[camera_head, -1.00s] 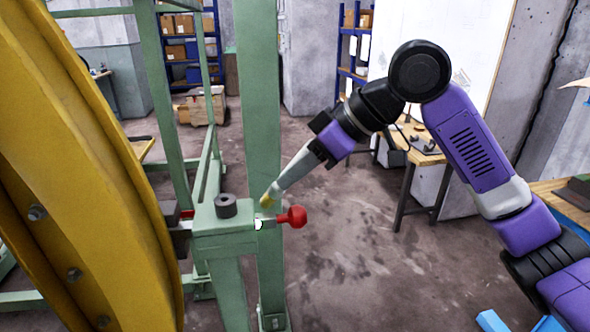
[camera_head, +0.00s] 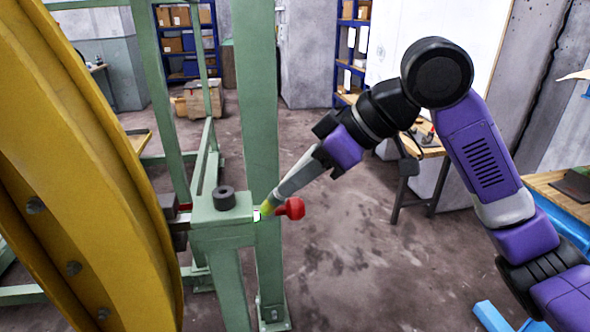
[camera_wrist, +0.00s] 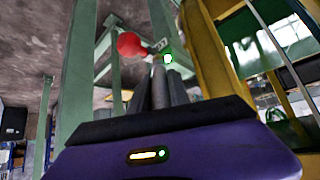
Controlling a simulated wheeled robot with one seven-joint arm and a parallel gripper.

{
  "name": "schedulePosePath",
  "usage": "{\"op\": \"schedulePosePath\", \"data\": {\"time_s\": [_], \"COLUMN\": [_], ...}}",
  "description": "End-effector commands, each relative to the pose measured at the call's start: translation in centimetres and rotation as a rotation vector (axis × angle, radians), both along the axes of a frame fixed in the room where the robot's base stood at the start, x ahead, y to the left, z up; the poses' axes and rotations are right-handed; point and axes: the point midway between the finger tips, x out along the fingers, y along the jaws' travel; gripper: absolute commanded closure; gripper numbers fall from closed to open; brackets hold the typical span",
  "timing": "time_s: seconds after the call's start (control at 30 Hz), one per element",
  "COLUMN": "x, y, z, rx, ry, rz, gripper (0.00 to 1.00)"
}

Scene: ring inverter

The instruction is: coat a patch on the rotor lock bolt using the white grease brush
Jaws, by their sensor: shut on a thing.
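The rotor lock bolt is a short grey shaft with a red knob (camera_head: 290,208), sticking out to the right of the green bracket (camera_head: 222,222). The red knob (camera_wrist: 131,45) is also in the wrist view, left of my fingers. My gripper (camera_head: 273,199) is shut on a small brush. The brush's yellow-green end (camera_head: 266,208) overlaps the shaft just left of the knob; I cannot tell whether it touches. A small white patch (camera_head: 257,215) shows beside it.
The large yellow ring (camera_head: 75,190) fills the left side. A green upright post (camera_head: 258,120) stands close behind the bolt. A dark round cap (camera_head: 224,198) sits on the bracket. Open floor lies to the right, with a workbench (camera_head: 425,150) behind my arm.

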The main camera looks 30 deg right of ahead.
Motion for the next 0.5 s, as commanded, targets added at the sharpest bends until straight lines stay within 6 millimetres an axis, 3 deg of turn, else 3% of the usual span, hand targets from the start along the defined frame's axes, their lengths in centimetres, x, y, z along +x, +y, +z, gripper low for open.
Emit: {"op": "schedulePosePath", "data": {"time_s": [0.27, 0.5], "x": [-0.2, 1.5], "y": [0.1, -0.5], "z": [-0.1, -0.1], "rx": [0.0, 0.0], "ry": [0.0, 0.002], "rz": [0.0, -0.001], "gripper": [1.0, 1.0]}}
